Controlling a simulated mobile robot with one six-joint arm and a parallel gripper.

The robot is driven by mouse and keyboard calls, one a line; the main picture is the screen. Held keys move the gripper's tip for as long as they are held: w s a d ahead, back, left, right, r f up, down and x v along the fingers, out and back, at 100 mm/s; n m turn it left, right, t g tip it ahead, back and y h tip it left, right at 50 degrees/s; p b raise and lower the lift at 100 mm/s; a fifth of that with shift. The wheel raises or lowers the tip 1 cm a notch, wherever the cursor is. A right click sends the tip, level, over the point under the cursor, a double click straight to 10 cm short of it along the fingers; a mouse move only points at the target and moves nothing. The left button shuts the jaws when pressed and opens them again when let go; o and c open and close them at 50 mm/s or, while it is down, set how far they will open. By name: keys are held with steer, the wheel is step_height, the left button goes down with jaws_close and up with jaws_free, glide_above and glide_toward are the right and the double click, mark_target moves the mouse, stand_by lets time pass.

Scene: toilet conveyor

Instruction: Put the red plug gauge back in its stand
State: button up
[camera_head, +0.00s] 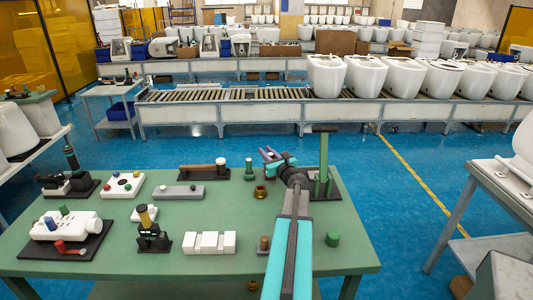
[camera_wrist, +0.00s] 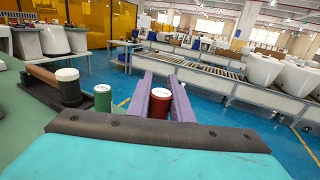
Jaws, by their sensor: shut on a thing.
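The red plug gauge (camera_wrist: 160,103), a red cylinder with a pale top face, is between the two purple fingers of my gripper (camera_wrist: 161,98) in the wrist view. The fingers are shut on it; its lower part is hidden. In the head view my gripper (camera_head: 270,155) is over the far edge of the green table, right of a green cylindrical piece (camera_head: 249,169). A green cylinder (camera_wrist: 102,98) also shows left of the fingers in the wrist view. I cannot tell for certain which fixture is the red gauge's stand.
The green table (camera_head: 215,228) holds a grey bar block (camera_head: 178,193), a white stepped block (camera_head: 209,243), a brass bushing (camera_head: 260,191) and a green post on a black base (camera_head: 323,160). A green cylinder (camera_head: 333,239) is at right. Open blue floor lies beyond the table.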

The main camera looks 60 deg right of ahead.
steer(key=shift+f+b, duration=0.8)
steer(key=shift+f, duration=0.25)
steer(key=o, duration=1)
steer(key=shift+s+a, duration=0.1)
steer(key=shift+s, duration=0.05)
steer(key=shift+b+v, duration=1.2)
steer(key=shift+v, duration=5.55)
